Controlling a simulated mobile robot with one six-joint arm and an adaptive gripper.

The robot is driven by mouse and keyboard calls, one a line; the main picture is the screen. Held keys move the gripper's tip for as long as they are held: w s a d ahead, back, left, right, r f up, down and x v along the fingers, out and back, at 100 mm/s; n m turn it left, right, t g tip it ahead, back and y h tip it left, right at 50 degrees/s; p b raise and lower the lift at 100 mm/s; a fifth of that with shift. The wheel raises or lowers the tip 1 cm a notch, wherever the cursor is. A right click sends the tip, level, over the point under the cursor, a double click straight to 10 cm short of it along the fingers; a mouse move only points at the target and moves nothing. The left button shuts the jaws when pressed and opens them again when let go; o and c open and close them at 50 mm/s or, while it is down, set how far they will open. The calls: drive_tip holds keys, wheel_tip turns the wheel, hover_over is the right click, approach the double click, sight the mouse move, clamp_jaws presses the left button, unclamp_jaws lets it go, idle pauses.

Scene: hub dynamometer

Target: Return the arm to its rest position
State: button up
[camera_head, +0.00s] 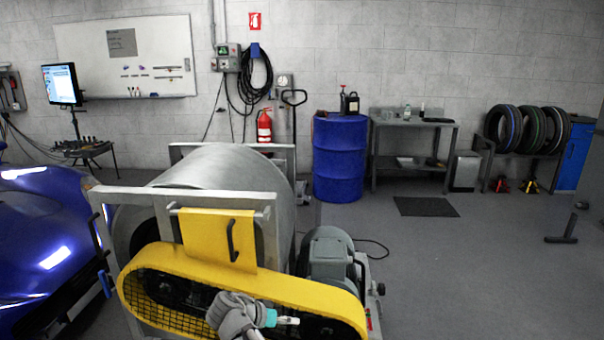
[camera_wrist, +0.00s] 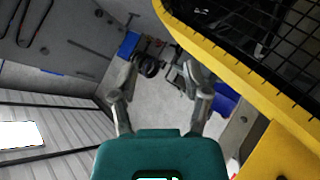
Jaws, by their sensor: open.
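My gripper (camera_head: 288,321) shows at the bottom of the head view, in front of the yellow belt guard (camera_head: 150,260) of the dynamometer. In the wrist view my gripper (camera_wrist: 160,85) has its two grey fingers spread apart with nothing between them. The guard (camera_wrist: 215,55) also fills the upper right of the wrist view, close beside the right finger. A raised yellow panel (camera_head: 195,232) with a dark handle stands upright on the guard. The large metal drum (camera_head: 220,170) lies behind it.
A grey motor (camera_head: 328,255) sits right of the drum. A blue car (camera_head: 40,250) stands close on the left. A blue drum (camera_head: 340,160), a workbench (camera_head: 413,128) and a tyre rack (camera_head: 520,150) line the back wall. The floor at right is mostly clear.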

drive_tip(key=s+d+f+n+g+y, duration=0.1)
drive_tip(key=s+d+f+g+y, duration=0.15)
drive_tip(key=d, duration=0.45)
drive_tip(key=s+d+f+n+g+y, duration=0.1)
drive_tip(key=s+d+f+n+y, duration=0.2)
drive_tip(key=d, duration=0.4)
drive_tip(key=s+d+f+g+y, duration=0.2)
drive_tip(key=d+y, duration=0.2)
drive_tip(key=d, duration=0.3)
wheel_tip(320, 180, up, 18)
drive_tip(key=p, duration=1.8)
drive_tip(key=shift+s, duration=0.1)
idle(0.9)
drive_tip(key=shift+d, duration=0.2)
